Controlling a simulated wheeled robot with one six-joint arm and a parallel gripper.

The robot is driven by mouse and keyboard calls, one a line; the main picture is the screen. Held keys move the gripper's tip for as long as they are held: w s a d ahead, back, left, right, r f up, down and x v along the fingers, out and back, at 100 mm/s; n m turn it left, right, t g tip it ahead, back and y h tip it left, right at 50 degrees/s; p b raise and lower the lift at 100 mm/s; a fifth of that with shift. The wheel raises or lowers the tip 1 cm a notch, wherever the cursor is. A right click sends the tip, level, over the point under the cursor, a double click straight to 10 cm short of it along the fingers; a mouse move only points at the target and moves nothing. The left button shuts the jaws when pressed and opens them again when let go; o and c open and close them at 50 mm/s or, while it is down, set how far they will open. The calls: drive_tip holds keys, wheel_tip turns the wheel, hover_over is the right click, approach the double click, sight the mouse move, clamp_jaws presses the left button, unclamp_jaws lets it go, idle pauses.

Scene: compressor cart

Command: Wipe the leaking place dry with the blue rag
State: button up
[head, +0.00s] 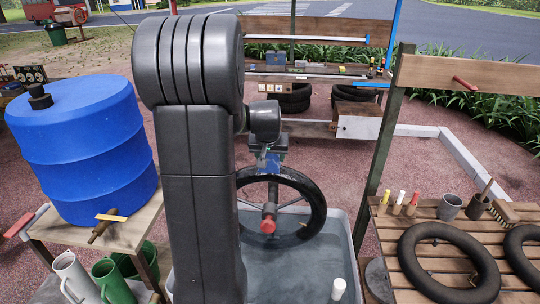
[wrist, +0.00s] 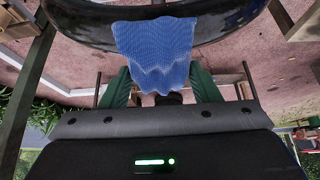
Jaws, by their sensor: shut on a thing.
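My gripper (head: 268,158) is shut on the blue rag (wrist: 158,50). In the wrist view the green fingers (wrist: 120,88) stand on either side of the rag, and the rag spreads out in front of them. The rag overlaps the black tyre (wrist: 215,22) there. In the head view the gripper is at the top of the upright wheel (head: 316,212), and a bit of blue rag shows just above the tyre. I cannot tell whether the rag touches the tyre. No leak or wet spot can be made out; the rag covers part of the tyre.
The wheel stands in a grey tub (head: 335,250) of water. A slatted bench (head: 400,265) at right holds inner tubes (head: 448,262), a cup and a brush. A workbench is behind.

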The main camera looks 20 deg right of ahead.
drive_tip(key=shift+f+b, duration=0.35)
drive_tip(key=shift+f, duration=0.15)
drive_tip(key=shift+s+a+r, duration=0.1)
drive_tip(key=shift+s, duration=0.1)
drive_tip(key=shift+s+a+r, duration=0.1)
drive_tip(key=shift+s, duration=0.15)
drive_tip(key=shift+s+a+b, duration=0.25)
drive_tip(key=shift+s+b, duration=0.2)
drive_tip(key=shift+w+d, duration=0.35)
drive_tip(key=shift+w, duration=0.35)
drive_tip(key=shift+w+d, duration=0.35)
drive_tip(key=shift+w, duration=0.35)
drive_tip(key=shift+w, duration=0.1)
drive_tip(key=shift+w+d+f, duration=0.2)
drive_tip(key=shift+w, duration=0.05)
drive_tip(key=shift+s+a, duration=0.1)
drive_tip(key=shift+s, duration=0.05)
